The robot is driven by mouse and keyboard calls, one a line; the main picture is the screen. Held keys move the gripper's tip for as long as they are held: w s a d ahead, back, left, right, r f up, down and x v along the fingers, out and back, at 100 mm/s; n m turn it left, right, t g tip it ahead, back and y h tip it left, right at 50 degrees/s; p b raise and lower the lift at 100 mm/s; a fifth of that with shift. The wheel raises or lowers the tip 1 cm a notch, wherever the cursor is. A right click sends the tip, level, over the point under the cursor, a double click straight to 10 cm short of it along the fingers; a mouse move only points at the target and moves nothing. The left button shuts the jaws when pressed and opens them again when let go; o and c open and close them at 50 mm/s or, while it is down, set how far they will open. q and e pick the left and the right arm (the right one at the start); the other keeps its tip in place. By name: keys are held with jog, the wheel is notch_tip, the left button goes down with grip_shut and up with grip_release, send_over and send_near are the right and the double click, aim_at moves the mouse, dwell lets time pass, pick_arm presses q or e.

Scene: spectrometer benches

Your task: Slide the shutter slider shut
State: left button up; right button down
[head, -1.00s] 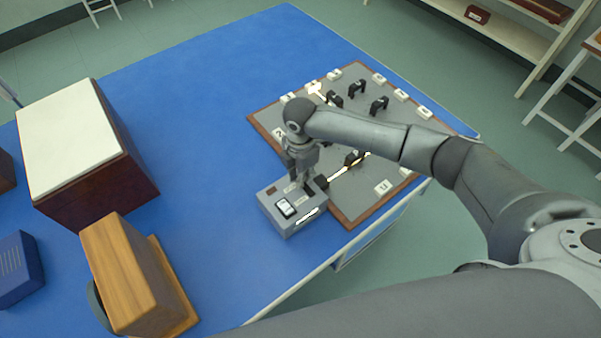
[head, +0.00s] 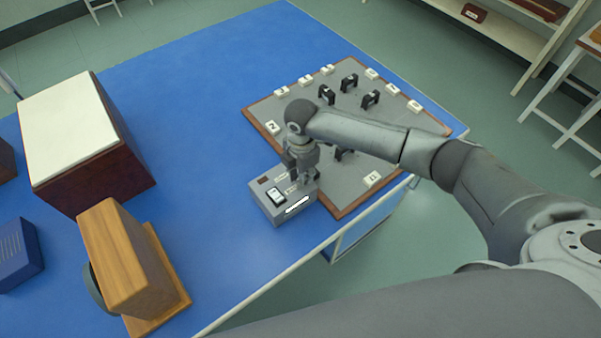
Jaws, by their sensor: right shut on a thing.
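The grey box (head: 268,204) sits on the blue bench at the lower left of the optics board. It has a white rocker switch (head: 276,195) and a white strip on its front side. My right gripper (head: 302,182) points down onto the far right part of the box top. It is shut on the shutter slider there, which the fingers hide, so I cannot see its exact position. No bright beam shows on the board. My left gripper is not in view.
The grey board (head: 300,105) carries several black holders and white labelled blocks. A dark red box with a white top (head: 65,125) and a wooden block (head: 118,255) stand to the left. The blue bench (head: 210,110) is clear between.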

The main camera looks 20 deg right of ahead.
jog(key=c, duration=1.4)
grip_release()
jog(key=shift+s+d+f, duration=0.1)
jog(key=shift+s+f, duration=0.05)
jog(key=shift+s, duration=0.3)
jog(key=shift+o, duration=0.2)
jog(key=shift+w, duration=0.25)
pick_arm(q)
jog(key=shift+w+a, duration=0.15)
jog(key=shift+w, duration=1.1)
pick_arm(e)
notch_tip(320, 180, up, 12)
jog(key=shift+s, duration=0.1)
